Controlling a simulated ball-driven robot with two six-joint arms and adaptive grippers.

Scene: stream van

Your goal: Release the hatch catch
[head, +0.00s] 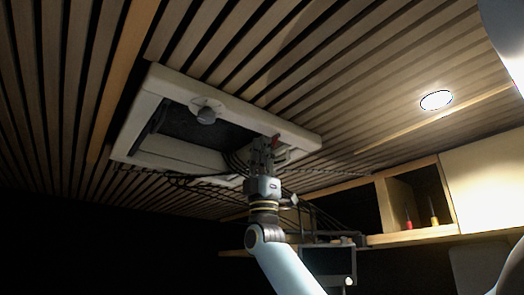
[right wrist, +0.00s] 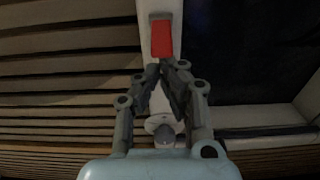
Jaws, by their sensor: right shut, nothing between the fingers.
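The hatch (head: 150,95) is a pale rectangular frame in the slatted ceiling with a dark opening. My right gripper (head: 263,145) is raised to the near right side of the frame. In the right wrist view its fingertips (right wrist: 166,66) are together and empty, just below the catch's lower end; whether they touch it I cannot tell. My left gripper is not in view.
A wooden shelf (head: 410,236) with small red and yellow items stands at right. A lit ceiling lamp (head: 437,100) is at upper right.

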